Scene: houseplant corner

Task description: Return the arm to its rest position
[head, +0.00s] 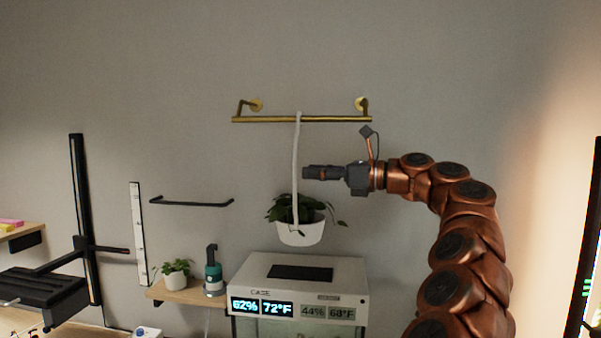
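My arm rises from the lower right of the head view, bends left at the top, and ends in my gripper (308,172). The gripper points left and is level, just right of the white hanger strap (296,155). Whether it touches the strap, and whether its fingers are open or shut, I cannot tell. The strap runs from the brass rail (335,119) down to a white pot (300,233) with a trailing green plant (284,212). The pot hangs below the gripper.
A white case (345,275) with number displays stands below the pot. Left of it, a wooden shelf (190,295) holds a small potted plant (175,277) and a green-and-black bottle (213,275). A black wall bar (190,203) is above. The wall above the rail is clear.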

